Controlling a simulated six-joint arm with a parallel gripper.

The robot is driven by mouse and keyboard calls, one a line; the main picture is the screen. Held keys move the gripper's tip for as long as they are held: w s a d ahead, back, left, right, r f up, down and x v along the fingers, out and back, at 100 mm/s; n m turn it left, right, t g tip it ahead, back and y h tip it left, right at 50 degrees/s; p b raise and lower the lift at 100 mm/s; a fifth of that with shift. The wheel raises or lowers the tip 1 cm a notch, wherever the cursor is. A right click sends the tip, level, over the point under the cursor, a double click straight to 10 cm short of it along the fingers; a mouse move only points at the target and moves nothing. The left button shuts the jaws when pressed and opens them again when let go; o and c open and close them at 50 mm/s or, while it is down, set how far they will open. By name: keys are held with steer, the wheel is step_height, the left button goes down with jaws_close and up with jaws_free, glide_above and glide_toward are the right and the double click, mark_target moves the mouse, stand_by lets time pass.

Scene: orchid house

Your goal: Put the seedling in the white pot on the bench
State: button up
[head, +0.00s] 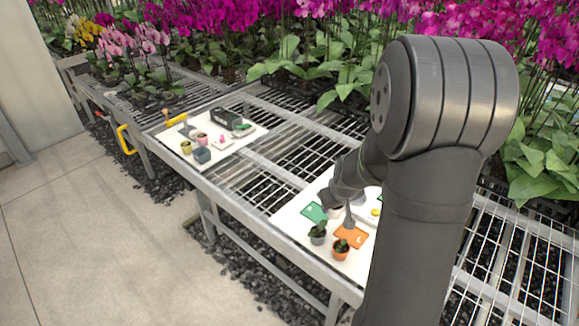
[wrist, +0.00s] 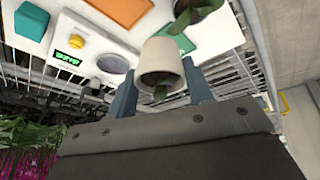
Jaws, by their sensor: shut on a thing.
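The white pot (wrist: 162,57) is between my gripper's fingers (wrist: 160,88) in the wrist view, and the gripper is shut on it. Whether the pot touches the board cannot be told. A green card (head: 314,212) and an orange card (head: 351,236) lie near it; they also show in the wrist view.
A scale (wrist: 94,55) with a green display is near. Another white board (head: 235,149) at left holds several small pots and a black tray (head: 226,117). Bare mesh (head: 277,175) lies between the boards.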

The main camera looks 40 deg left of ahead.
steer(key=s+a+f, duration=0.1)
steer(key=a+f, duration=0.1)
steer(key=a, duration=0.1)
steer(key=s+a+f, duration=0.1)
steer(key=a+f, duration=0.1)
steer(key=a, duration=0.2)
steer(key=s+a+f, duration=0.1)
steer(key=a+f, duration=0.2)
steer(key=a, duration=0.1)
steer(key=shift+s, duration=0.35)
steer(key=shift+f, duration=1.95)
steer(key=shift+f, duration=0.15)
steer(key=o, duration=1)
steer(key=shift+d+r, duration=0.15)
steer(key=shift+r, duration=0.4)
steer(key=v, duration=1.1)
steer(key=shift+r, duration=0.15)
